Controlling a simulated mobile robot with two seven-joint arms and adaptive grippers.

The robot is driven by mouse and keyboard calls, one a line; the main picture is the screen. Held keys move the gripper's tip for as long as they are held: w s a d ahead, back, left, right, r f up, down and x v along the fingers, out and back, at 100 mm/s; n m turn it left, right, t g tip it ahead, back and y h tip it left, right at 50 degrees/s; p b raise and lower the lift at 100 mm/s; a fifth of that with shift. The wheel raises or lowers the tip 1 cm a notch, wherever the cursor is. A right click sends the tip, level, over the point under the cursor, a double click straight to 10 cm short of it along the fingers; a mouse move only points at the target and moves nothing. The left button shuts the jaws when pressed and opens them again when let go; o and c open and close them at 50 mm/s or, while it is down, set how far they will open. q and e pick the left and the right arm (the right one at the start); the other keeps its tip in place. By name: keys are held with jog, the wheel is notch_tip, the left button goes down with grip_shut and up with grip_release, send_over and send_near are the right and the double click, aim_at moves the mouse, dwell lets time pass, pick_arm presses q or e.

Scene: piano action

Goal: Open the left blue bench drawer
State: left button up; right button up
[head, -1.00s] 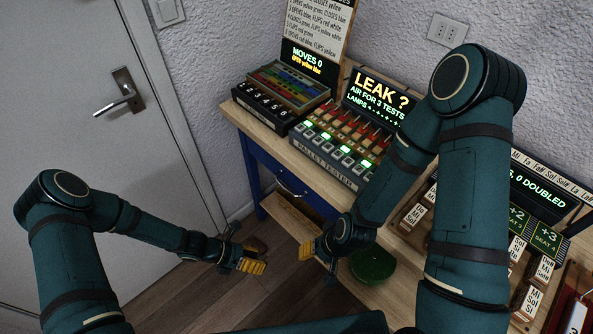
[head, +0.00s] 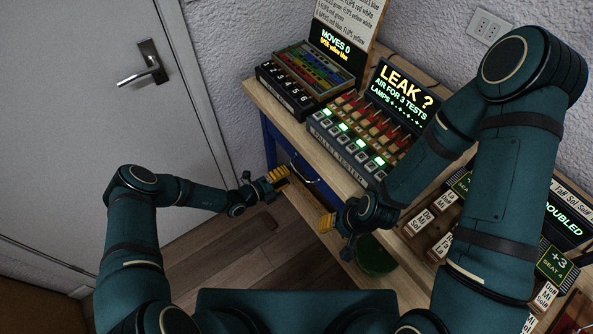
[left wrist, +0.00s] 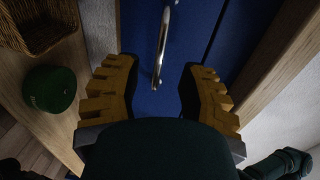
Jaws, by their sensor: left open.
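The blue bench drawer shows a dark blue front in the left wrist view (left wrist: 186,35), apparently shut. Its curved metal handle (head: 305,177) is near my left gripper (head: 277,178) in the head view. In the left wrist view the handle (left wrist: 162,45) stands between the two yellow fingers of my open left gripper (left wrist: 160,75), a little ahead, with a gap on each side. I cannot tell whether the tips reach it in depth. My right gripper (head: 328,223) hangs before the bench to the right; its finger opening is unclear.
The wooden bench top (head: 262,98) carries a pallet tester (head: 345,150), a numbered box (head: 284,98) and lit signs. A green round object (head: 374,256) is low by the bench; a wicker basket (left wrist: 40,22) shows in the wrist view. Floor (head: 235,250) is clear at left.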

aim_at(296, 170)
pick_arm(q)
jog(key=shift+x, duration=2.65)
grip_shut()
